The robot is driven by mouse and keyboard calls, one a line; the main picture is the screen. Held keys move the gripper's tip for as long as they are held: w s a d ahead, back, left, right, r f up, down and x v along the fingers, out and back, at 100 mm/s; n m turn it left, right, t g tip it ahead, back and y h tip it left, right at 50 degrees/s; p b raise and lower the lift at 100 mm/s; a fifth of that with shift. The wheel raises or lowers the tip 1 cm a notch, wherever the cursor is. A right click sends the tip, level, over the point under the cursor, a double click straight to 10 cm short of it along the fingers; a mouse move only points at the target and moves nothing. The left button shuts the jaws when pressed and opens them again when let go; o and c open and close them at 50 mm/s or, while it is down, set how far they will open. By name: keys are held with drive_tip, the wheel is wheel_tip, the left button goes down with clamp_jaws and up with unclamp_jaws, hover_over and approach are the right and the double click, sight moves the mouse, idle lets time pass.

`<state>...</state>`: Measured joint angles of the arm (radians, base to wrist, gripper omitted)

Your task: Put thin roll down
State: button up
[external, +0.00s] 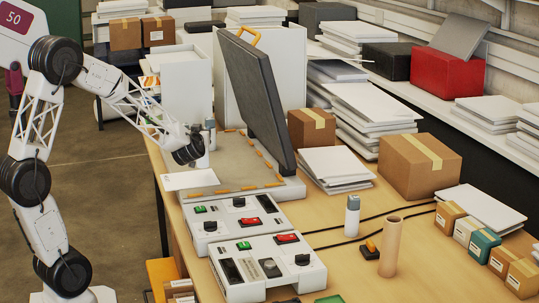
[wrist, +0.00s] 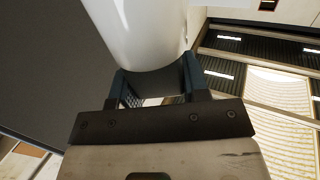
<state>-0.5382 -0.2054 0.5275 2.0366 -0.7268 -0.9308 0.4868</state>
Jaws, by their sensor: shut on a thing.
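My gripper (wrist: 155,82) is shut on a white roll (wrist: 140,30), which fills the space between the fingers in the wrist view. In the external view my gripper (external: 190,152) is above the grey bed of the laminator (external: 225,172), left of its raised dark lid (external: 258,95). A white part of the roll (external: 203,160) shows beside the gripper there; the wrist hides much of it. I cannot tell whether its lower end touches anything. A brown cardboard tube (external: 390,247) stands upright on the table at the front right.
Two control boxes (external: 232,215) stand in front of the laminator. A white sheet (external: 190,180) lies at the bed's left edge. A grey-capped bottle (external: 352,216), cardboard boxes (external: 420,165) and paper stacks (external: 337,166) stand to the right. Bare table (external: 345,275) shows near the tube.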

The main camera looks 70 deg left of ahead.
drive_tip(key=shift+n+g+y, duration=0.3)
drive_tip(key=shift+n+g, duration=0.2)
drive_tip(key=shift+g, duration=0.2)
drive_tip(key=s+a, duration=0.2)
drive_tip(key=s, duration=0.1)
drive_tip(key=s+a, duration=0.1)
drive_tip(key=shift+s, duration=0.25)
drive_tip(key=shift+f, duration=0.1)
drive_tip(key=w+a+f, duration=0.1)
drive_tip(key=w+a, duration=0.9)
drive_tip(key=w, duration=0.2)
drive_tip(key=shift+a+f, duration=0.25)
drive_tip(key=shift+a, duration=0.05)
drive_tip(key=shift+f, duration=1.85)
